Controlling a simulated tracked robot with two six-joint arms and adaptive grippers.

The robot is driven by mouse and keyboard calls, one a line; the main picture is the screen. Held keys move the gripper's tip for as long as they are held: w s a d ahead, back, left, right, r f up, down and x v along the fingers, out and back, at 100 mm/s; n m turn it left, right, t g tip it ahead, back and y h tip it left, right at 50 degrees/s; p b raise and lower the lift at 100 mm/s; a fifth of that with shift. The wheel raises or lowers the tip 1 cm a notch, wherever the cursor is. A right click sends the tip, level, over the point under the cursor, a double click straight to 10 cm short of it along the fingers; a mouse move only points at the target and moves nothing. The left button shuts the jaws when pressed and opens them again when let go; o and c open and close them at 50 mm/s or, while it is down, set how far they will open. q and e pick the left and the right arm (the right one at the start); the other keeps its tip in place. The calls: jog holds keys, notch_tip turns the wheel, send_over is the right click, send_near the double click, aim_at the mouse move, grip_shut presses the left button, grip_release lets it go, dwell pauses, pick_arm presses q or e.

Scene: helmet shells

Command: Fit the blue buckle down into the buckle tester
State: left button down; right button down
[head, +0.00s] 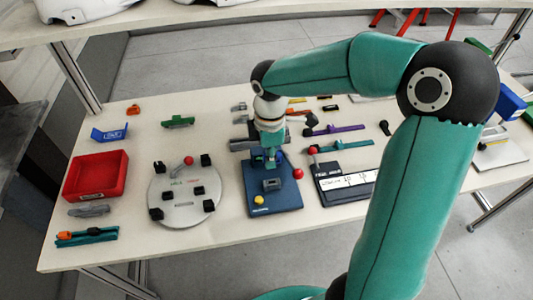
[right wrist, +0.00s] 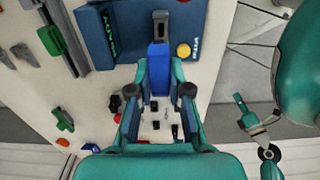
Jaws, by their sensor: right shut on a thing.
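The buckle tester (head: 289,197) is a dark blue plate with a grey block (head: 272,184) at its middle, a yellow button (head: 258,200) and a red ball (head: 298,174). My right gripper (head: 269,162) points down over the far part of the plate. In the right wrist view the gripper (right wrist: 158,68) is shut on the blue buckle (right wrist: 158,55). The buckle's far end appears close to the tester's dark block (right wrist: 160,22); whether they touch I cannot tell. The buckle is mostly hidden in the head view. My left gripper is not in view.
A round grey plate (head: 180,211) with black blocks stands left of the tester, and a red bin (head: 96,177) further left. A black-and-white fixture (head: 345,187) stands on the right. Grey cylinders (head: 240,145) lie behind. The table's near edge strip is clear.

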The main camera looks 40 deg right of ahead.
jog(key=shift+f, duration=0.1)
notch_tip(320, 180, down, 4)
jog(key=b, duration=0.3)
jog(key=shift+s+f+b, duration=0.1)
jog(key=shift+f+b, duration=0.1)
jog(key=shift+b, duration=0.15)
jog(key=shift+f+b, duration=0.45)
jog(key=shift+f, duration=0.2)
jog(key=shift+f+b, duration=1.05)
jog(key=shift+f, duration=0.4)
dwell(0.9)
jog(key=c, duration=1)
grip_release()
jog(key=shift+r, duration=0.1)
notch_tip(320, 180, up, 12)
jog(key=shift+f, duration=0.15)
